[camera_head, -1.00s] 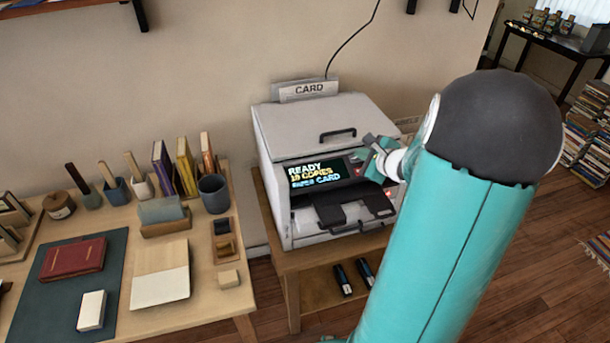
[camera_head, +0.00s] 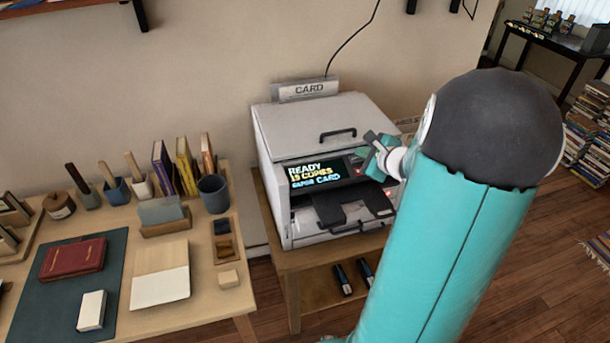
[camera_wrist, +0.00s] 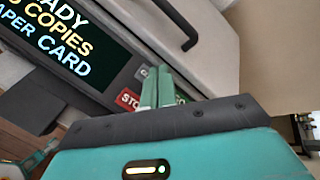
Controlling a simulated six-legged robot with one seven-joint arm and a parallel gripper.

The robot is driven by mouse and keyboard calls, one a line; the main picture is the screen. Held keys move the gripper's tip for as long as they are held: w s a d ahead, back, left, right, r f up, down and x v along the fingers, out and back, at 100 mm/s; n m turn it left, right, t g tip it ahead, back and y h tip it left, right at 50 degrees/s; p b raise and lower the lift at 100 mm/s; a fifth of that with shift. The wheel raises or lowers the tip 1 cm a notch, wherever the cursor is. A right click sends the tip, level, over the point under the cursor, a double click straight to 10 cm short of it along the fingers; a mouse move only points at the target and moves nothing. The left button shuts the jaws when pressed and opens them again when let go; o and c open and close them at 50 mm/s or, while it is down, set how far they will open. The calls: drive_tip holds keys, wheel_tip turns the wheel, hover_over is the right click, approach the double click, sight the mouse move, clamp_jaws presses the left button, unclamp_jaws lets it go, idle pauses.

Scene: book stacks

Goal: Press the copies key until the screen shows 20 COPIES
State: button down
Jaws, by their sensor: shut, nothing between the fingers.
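The white copier (camera_head: 310,125) stands on a wooden stand against the wall. Its dark screen (camera_head: 318,173) reads READY, a COPIES line and PAPER CARD. The copies number starts with 1; its second digit is blurred, perhaps 9 or 5. In the wrist view the screen (camera_wrist: 65,40) is cut off at the left. My gripper (camera_head: 372,142) is at the key panel right of the screen. In the wrist view my gripper (camera_wrist: 157,76) is shut and empty, its fingertips over the keys. A red STOP key (camera_wrist: 127,100) shows beside them. The fingers partly cover the other keys; contact cannot be told.
The copier lid has a dark handle (camera_head: 338,134). A CARD sign (camera_head: 308,89) stands behind it. A desk (camera_head: 205,285) with books, cups and trays is at the left. A dark output tray (camera_head: 345,210) juts out below the screen. Open floor lies at the right.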

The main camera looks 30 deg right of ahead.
drive_tip(key=r, duration=0.2)
drive_tip(key=s+r, duration=0.1)
drive_tip(key=r, duration=0.2)
drive_tip(key=shift+s+a+r, duration=0.25)
drive_tip(key=shift+s+r, duration=0.1)
drive_tip(key=shift+s, duration=0.05)
idle(0.7)
